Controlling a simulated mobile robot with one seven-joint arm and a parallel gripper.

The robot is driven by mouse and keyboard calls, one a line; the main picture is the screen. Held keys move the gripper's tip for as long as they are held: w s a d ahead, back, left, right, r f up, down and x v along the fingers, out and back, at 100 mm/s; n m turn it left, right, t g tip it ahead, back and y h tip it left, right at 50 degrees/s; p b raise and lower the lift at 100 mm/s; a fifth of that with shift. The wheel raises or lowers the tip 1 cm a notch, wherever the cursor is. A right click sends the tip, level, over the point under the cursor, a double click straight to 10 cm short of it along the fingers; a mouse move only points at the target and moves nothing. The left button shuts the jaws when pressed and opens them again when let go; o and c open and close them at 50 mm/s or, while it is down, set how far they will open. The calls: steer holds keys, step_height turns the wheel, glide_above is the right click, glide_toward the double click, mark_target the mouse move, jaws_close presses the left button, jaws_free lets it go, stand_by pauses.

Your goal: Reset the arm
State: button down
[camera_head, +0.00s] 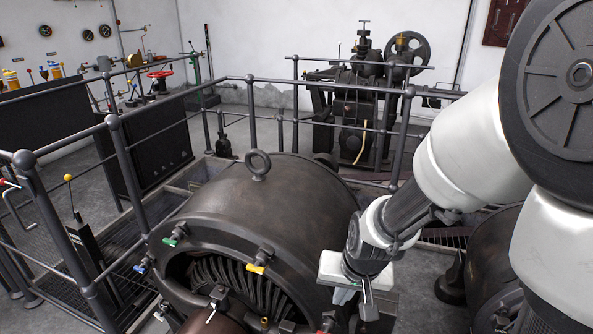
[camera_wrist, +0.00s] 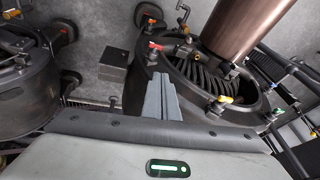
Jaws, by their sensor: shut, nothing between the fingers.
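My gripper (camera_head: 367,295) hangs from my white arm at the right of the head view, in front of the right side of a large dark dynamo (camera_head: 270,215). In the wrist view my gripper (camera_wrist: 181,12) shows as grey fingers closed together, with nothing between them. In that view the dynamo's round housing (camera_wrist: 185,65) with its dark coils lies beyond and to the right of the fingers. I cannot tell whether the fingers touch anything, but no contact shows.
Green, yellow and blue handles (camera_head: 256,269) stick out from the dynamo's rim. Metal railings (camera_head: 180,120) surround it. A second dynamo (camera_head: 485,265) stands at the right, partly behind my arm. A machine with a flywheel (camera_head: 408,52) stands by the back wall. Dark control desks (camera_head: 45,128) are at the left.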

steer(key=s+d+r+n+t+h+p, duration=0.1)
steer(key=s+d+r, duration=0.1)
steer(key=s+r, duration=0.65)
steer(key=s+d+r+n+t, duration=0.1)
steer(key=s+d+r, duration=0.3)
steer(key=r, duration=0.8)
step_height(320, 180, up, 13)
steer(key=a+p, duration=0.1)
steer(key=p, duration=1.2)
steer(key=shift+s+a, duration=0.25)
